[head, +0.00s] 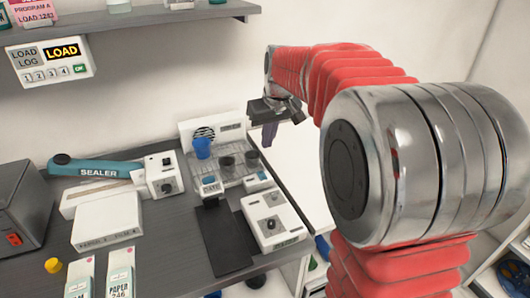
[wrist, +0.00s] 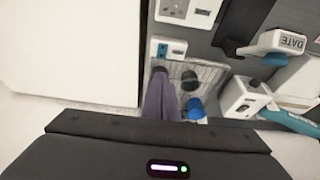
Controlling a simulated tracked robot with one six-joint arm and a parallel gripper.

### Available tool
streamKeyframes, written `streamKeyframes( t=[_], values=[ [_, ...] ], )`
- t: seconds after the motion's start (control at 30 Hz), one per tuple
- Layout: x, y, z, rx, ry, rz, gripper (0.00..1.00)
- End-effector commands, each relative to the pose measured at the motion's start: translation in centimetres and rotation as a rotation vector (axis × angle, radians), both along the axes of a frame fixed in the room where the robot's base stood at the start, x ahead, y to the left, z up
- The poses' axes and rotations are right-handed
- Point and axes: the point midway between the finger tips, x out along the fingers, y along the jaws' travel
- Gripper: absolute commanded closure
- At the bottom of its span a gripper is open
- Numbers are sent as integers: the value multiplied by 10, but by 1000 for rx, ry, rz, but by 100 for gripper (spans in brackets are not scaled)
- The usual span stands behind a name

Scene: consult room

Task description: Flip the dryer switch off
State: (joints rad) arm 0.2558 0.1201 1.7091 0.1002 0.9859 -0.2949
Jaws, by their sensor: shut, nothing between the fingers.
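What looks like the dryer is a white unit with a vented back panel (head: 228,131) and a wire rack holding cups, at the back right of the counter. At its front right corner is a small white box with a blue switch-like part (head: 262,176); it also shows in the wrist view (wrist: 178,48). I cannot tell which way it is set. My gripper (head: 269,143) is shut and empty, fingers pointing down, above and right of the rack. In the wrist view its purplish fingers (wrist: 160,92) overlap the rack's edge, apart from the blue part.
A blue cup (head: 202,148) and dark cups (head: 227,163) stand on the rack. A DATE stamp (head: 211,187), a white control box (head: 273,222) and a black mat (head: 220,240) lie in front. The sealer (head: 97,169) is left. A shelf (head: 140,17) hangs above.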

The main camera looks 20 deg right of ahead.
Motion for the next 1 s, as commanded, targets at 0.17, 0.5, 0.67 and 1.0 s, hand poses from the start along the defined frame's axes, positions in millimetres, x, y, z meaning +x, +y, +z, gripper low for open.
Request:
streamKeyframes(
  t=[0.17, 0.5, 0.67, 1.0],
  values=[
    [6, 1, -19, 1, 3, 0, 100],
    [23, 1, -68, 1, 2, 0, 100],
    [31, 1, -92, 1, 3, 0, 100],
    [36, 0, -127, 0, 0, 0, 100]
  ],
)
